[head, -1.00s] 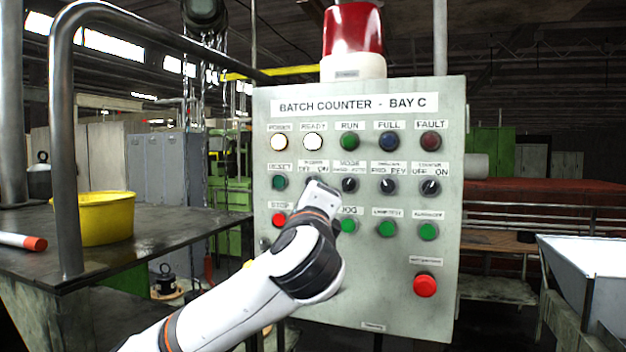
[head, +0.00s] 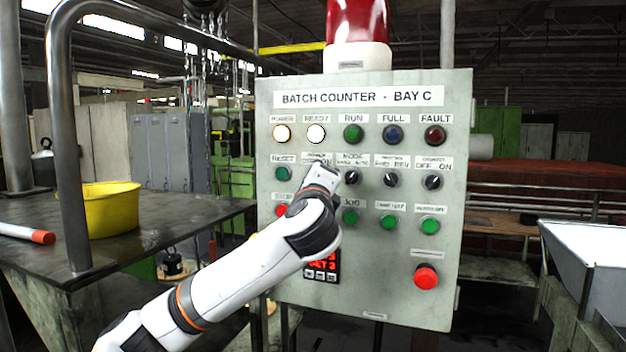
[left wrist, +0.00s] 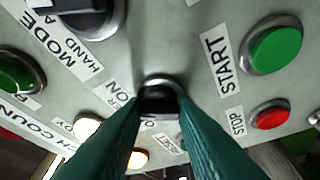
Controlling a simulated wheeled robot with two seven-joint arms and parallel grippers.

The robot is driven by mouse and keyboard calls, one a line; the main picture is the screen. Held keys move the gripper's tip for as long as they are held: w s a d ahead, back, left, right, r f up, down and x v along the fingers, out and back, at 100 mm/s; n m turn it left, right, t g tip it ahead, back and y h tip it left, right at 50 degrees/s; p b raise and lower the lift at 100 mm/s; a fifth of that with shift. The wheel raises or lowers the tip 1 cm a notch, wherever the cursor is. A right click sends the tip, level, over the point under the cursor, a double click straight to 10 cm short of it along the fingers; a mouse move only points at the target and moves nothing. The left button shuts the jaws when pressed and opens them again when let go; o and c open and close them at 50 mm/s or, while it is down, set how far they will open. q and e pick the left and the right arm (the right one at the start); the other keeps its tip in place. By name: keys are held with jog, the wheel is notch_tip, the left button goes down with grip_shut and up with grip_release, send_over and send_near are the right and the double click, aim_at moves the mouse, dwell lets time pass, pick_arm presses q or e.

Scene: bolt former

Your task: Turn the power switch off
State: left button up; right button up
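The power switch (left wrist: 160,100) is a dark knob in a metal ring on the grey control panel. In the left wrist view it sits between my left gripper's two green fingers (left wrist: 160,112), which flank it closely. I cannot tell whether they press on it. In the head view my left gripper (head: 325,172) is at the panel and covers this knob, below its partly hidden OFF ON label (head: 318,160). The knob's pointing direction is hidden. The POWER lamp (head: 282,133) and READY lamp (head: 317,133) are lit white. My right gripper is out of view.
The MODE knob (head: 353,177) is close on the right, the green RESET button (head: 283,174) on the left. The red STOP button (left wrist: 270,118) and green START button (left wrist: 276,50) are nearby. A yellow bowl (head: 112,208) stands on the left table. A red emergency button (head: 426,277) is lower right.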

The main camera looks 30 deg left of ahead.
pick_arm(q)
jog(key=c, duration=0.4)
jog(key=shift+r+n+g+h+p, duration=0.15)
jog(key=shift+n+g+h+p, duration=0.45)
jog(key=shift+n, duration=2.2)
jog(key=shift+r+n+g+h+p, duration=0.1)
jog(key=shift+n+g+h, duration=0.5)
jog(key=shift+n+g, duration=1.45)
jog(key=shift+n+t, duration=0.65)
jog(key=shift+n, duration=0.2)
